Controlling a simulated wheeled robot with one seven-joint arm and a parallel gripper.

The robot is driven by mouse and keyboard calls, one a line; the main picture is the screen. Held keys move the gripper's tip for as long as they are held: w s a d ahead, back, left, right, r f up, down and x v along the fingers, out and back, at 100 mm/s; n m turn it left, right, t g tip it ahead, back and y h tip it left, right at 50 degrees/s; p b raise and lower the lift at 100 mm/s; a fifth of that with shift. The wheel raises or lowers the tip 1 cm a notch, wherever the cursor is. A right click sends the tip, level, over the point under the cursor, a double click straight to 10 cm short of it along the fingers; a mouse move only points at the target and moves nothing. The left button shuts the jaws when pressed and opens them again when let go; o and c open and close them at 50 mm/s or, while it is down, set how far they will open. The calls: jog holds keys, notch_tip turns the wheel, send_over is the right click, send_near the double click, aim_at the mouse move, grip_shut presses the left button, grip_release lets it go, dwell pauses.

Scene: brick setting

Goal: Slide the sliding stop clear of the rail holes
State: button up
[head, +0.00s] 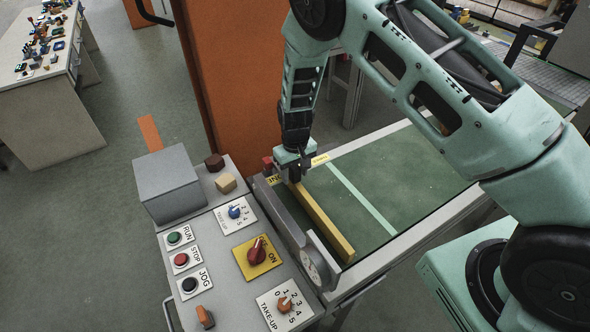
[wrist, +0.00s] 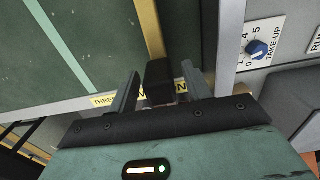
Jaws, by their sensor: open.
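A dark block (wrist: 159,75), which looks like the sliding stop, sits at the end of a yellow rail (wrist: 149,28) in the wrist view. In the head view the yellow rail (head: 325,224) runs along the green belt bed, and the block is hidden by my gripper. My gripper (head: 293,174) points down at the rail's far end. In the wrist view my gripper (wrist: 160,82) is open, with one finger on each side of the block and visible gaps beside it. I cannot make out the rail holes.
The green belt (head: 400,180) has a pale cross stripe. A grey control panel (head: 220,270) with knobs and buttons stands at left, with a grey box (head: 167,182) on it. A round gauge (head: 312,264) sits by the rail's near end. An orange post (head: 235,80) rises behind.

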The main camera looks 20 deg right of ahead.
jog(key=shift+f, duration=0.15)
grip_shut()
jog(key=w+d+b, duration=0.1)
jog(key=d+b, duration=0.2)
jog(key=d, duration=0.5)
jog(key=w+d+b, duration=0.2)
jog(key=d, duration=0.7)
jog(key=w+d+b, duration=0.2)
jog(key=d+b, duration=0.1)
jog(key=d, duration=0.6)
jog(key=shift+w+b, duration=0.1)
jog(key=shift+b, duration=0.25)
grip_release()
notch_tip(320, 180, up, 18)
jog(key=b, duration=0.3)
jog(key=shift+f+b, duration=0.25)
jog(key=shift+b, duration=0.15)
